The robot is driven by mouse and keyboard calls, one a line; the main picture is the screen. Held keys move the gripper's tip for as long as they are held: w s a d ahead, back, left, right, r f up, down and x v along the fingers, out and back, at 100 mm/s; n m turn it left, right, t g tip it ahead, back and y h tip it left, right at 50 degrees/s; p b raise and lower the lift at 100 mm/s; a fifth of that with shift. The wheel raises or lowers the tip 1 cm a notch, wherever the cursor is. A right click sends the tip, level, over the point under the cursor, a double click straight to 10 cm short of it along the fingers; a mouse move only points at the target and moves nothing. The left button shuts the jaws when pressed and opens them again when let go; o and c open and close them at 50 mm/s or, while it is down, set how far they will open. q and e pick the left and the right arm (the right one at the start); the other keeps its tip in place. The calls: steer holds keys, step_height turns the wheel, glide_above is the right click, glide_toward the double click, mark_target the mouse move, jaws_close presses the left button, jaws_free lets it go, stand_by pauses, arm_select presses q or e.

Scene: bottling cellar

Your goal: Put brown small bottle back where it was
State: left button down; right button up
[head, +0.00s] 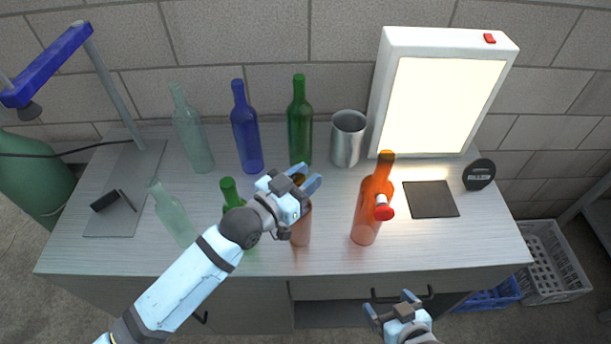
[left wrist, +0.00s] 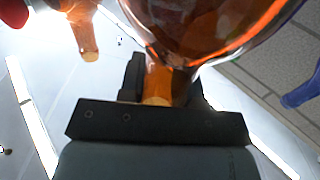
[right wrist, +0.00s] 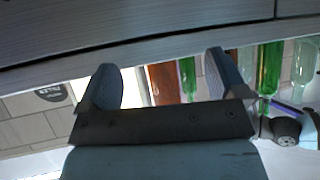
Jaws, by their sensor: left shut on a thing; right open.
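The brown small bottle (head: 301,230) is upright near the middle front of the table, partly hidden by my left gripper (head: 297,181). My left gripper is shut on its neck, which shows between the jaws in the left wrist view (left wrist: 158,86). I cannot tell whether its base touches the table. My right gripper (head: 390,304) is open and empty in front of the table's front edge. In the right wrist view its fingers (right wrist: 162,68) are apart with nothing between them.
A larger orange-brown bottle (head: 367,210) with a red round piece stands close on the right. A short green bottle (head: 229,192) is close on the left, partly hidden. Clear (head: 194,135), blue (head: 246,132) and green (head: 300,125) bottles, a metal cup (head: 347,140) and a lit panel (head: 440,95) stand behind.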

arm_select(q)
steer(key=c, duration=0.8)
jaws_free()
steer(key=shift+f, duration=0.1)
steer(key=shift+r, duration=0.25)
steer(key=v, duration=1.2)
steer(key=s+a+f+n+y, duration=0.3)
steer(key=s+a+f+y, duration=0.2)
steer(key=f, duration=0.6)
steer(key=s+a+f+n+g+y, duration=0.1)
steer(key=s+a+f+n+y, duration=0.2)
steer(key=f, duration=0.9)
steer(key=s+a+y+b, duration=0.1)
steer(key=s+a+y, duration=0.1)
steer(key=s+a, duration=0.1)
steer(key=shift+s+a+f, duration=0.2)
steer(key=shift+s+a, duration=0.05)
steer(key=shift+a, duration=0.2)
